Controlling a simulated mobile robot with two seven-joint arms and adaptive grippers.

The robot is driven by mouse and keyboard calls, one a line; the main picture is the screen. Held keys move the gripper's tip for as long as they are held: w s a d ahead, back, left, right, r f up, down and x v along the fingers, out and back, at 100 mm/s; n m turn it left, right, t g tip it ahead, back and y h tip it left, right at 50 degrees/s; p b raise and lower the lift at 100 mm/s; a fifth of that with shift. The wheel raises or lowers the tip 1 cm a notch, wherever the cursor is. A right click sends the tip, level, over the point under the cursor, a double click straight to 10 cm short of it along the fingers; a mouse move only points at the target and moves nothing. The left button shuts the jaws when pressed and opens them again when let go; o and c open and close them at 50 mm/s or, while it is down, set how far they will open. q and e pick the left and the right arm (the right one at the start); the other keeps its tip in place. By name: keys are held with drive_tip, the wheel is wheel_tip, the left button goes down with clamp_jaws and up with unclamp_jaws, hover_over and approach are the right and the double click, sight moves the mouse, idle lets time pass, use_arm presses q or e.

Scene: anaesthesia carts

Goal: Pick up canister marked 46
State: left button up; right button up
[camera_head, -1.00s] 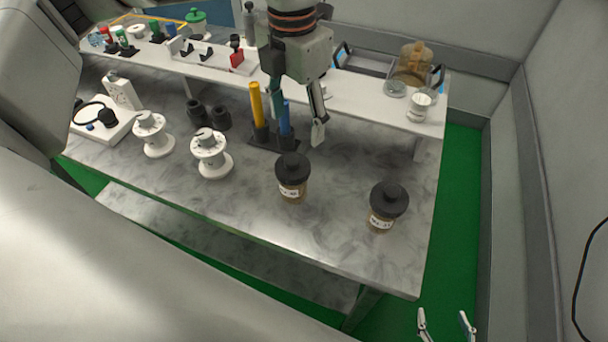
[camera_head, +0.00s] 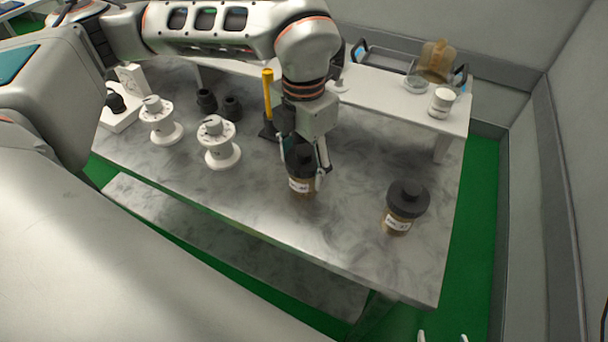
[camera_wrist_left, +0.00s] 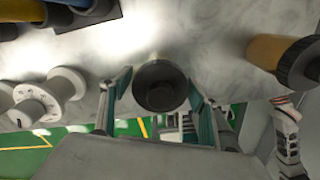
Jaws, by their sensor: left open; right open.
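A brown canister with a black lid and white label (camera_head: 299,186) stands upright on the marbled table. Its label looks like it ends in 6, but is too small to read surely. My left gripper (camera_head: 304,170) is open around its top, one finger on each side. In the left wrist view the black lid (camera_wrist_left: 160,86) sits between the open fingers, with no clear grip. A second, similar canister (camera_head: 404,208) stands to the right; it also shows at the right of the wrist view (camera_wrist_left: 278,58). My right gripper (camera_head: 441,337) is open and empty at the bottom edge, mostly cut off.
Two white spool-like parts (camera_head: 219,146) stand to the left. Black cylinders (camera_head: 207,101) and a yellow tube (camera_head: 267,90) are behind. A raised white shelf (camera_head: 385,97) with jars runs along the back. The table front is clear.

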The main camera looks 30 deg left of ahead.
use_arm(q)
drive_tip(key=shift+f, duration=0.75)
drive_tip(key=c, duration=1.1)
drive_tip(key=shift+w+r, duration=0.1)
drive_tip(key=shift+r, duration=0.1)
